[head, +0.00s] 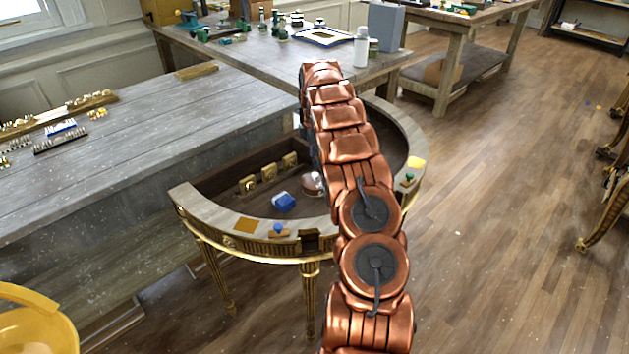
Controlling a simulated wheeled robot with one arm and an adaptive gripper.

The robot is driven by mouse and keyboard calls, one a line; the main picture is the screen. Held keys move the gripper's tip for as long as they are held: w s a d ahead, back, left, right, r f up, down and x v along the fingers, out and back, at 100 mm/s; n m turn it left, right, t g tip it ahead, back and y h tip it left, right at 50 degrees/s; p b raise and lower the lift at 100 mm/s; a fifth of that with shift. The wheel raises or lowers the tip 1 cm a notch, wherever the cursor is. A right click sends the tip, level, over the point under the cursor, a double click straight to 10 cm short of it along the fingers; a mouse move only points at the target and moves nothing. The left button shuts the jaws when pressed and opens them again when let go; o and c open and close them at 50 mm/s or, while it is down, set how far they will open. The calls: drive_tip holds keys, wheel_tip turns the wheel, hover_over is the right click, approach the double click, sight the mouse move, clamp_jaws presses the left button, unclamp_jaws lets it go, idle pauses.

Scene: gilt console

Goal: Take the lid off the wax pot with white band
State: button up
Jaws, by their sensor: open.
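A small round pot (312,183), pale and brownish with what looks like a white band, sits inside the curved gilt console (220,213). My copper arm covers its right side. It is too small to tell its lid from its body, or to be sure that it is the wax pot. My arm rises from the bottom of the head view, across the console's right part, and bends over at the top. My gripper does not show; the arm hides it, so its place relative to the pot cannot be told.
A blue block (284,202) and several gilt pieces (268,173) lie inside the console. A small blue-knobbed item (279,230) is on its front rim. A grey workbench (190,125) stands left, another table behind with a white bottle (361,47).

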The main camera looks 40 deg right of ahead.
sight(314, 174)
drive_tip(key=shift+a+f+p, duration=0.15)
drive_tip(key=shift+f+p, duration=1.2)
drive_tip(key=shift+f, duration=2.35)
drive_tip(key=shift+c, duration=0.4)
clamp_jaws()
